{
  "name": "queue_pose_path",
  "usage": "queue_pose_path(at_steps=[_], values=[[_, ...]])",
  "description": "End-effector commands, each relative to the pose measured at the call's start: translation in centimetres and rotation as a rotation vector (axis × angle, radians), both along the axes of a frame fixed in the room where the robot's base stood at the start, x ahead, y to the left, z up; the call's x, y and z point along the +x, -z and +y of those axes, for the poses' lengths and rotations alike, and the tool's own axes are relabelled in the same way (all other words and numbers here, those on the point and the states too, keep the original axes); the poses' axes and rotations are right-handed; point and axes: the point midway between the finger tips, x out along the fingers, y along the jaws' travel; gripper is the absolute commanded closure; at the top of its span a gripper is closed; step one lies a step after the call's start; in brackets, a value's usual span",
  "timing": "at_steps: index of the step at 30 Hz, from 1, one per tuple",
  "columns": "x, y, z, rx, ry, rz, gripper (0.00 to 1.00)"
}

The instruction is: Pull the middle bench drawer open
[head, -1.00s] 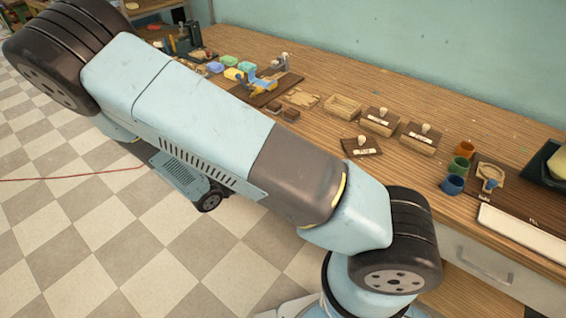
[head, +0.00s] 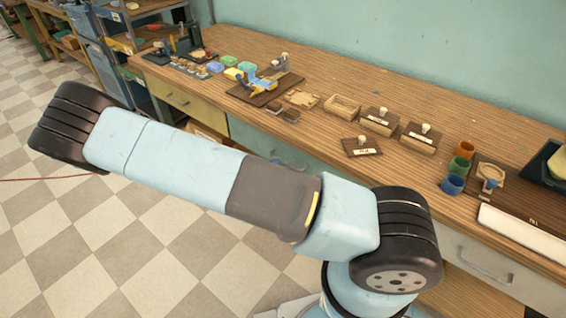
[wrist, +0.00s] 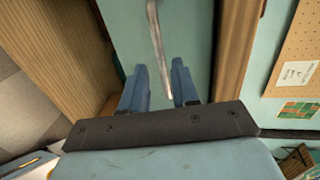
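The middle bench drawer (head: 245,134) has a teal front below the wooden bench top. Its visible part looks flush with the bench in the head view, with my arm covering its lower part. In the wrist view the teal drawer front (wrist: 185,25) fills the upper middle, and its metal bar handle (wrist: 157,35) runs down between my fingers. My gripper (wrist: 158,68) is open, with one blue finger on each side of the handle. The handle's near end is closer to the right finger; contact cannot be told.
A yellow drawer (head: 175,97) is left of the middle drawer and a white drawer (head: 490,265) is at the right. The bench top (head: 330,85) holds boxes, stamps and cups. The checkered floor (head: 150,240) in front is clear.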

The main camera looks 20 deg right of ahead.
Motion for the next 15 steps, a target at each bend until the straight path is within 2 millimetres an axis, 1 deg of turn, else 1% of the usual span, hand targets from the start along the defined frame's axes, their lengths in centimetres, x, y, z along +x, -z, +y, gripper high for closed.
queue_pose_path(at_steps=[1, 6, 10, 15], values=[[0.5, 0.2, -0.7, -0.003, 0.002, -0.002, 0.7], [2.0, 0.7, -2.7, -0.001, 0.001, -0.002, 0.7], [2.8, 1.0, -3.6, 0.0, 0.0, -0.001, 0.7], [3.3, 1.1, -4.2, 0.001, 0.0, -0.001, 0.7]])
